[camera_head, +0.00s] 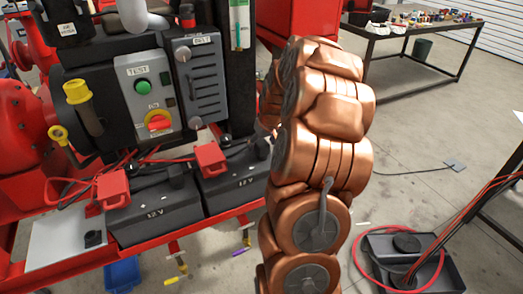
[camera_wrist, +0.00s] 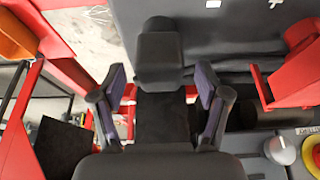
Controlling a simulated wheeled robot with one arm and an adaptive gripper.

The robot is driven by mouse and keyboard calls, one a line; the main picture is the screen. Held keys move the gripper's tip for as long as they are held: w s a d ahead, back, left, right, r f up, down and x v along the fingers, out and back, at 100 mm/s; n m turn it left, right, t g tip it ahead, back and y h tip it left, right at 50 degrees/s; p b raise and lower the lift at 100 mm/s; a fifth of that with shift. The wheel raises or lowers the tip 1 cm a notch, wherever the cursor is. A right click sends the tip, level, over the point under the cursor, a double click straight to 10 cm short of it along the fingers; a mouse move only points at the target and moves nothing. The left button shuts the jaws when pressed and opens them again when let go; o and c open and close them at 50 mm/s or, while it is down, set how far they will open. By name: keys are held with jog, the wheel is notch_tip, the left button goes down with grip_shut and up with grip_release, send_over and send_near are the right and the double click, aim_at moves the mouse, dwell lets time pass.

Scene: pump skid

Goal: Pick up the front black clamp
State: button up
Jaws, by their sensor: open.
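In the wrist view a black clamp (camera_wrist: 160,58) stands on a dark 12V battery (camera_wrist: 235,40), between the spread fingers of my open gripper (camera_wrist: 161,78). Gaps show on both sides of it, so the fingers do not visibly touch it. A red clamp (camera_wrist: 295,70) is to its right. In the head view my copper arm hides my gripper and most of this clamp. The right battery (camera_head: 232,188) has a red clamp (camera_head: 210,158) on its left. The left battery (camera_head: 155,212) carries another black clamp (camera_head: 178,176) and another red clamp (camera_head: 113,188).
The grey TEST panel (camera_head: 145,95) with buttons stands close behind the batteries. Its red emergency stop (camera_wrist: 316,157) shows at the wrist view's right edge. A red frame (camera_head: 190,228) supports the batteries. A black tray with a red hose (camera_head: 425,265) lies on the floor at right.

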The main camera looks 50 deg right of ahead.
jog(key=shift+w+d+f, duration=0.1)
jog(key=shift+w+f, duration=0.1)
jog(key=shift+f, duration=0.3)
grip_shut()
dwell(0.3)
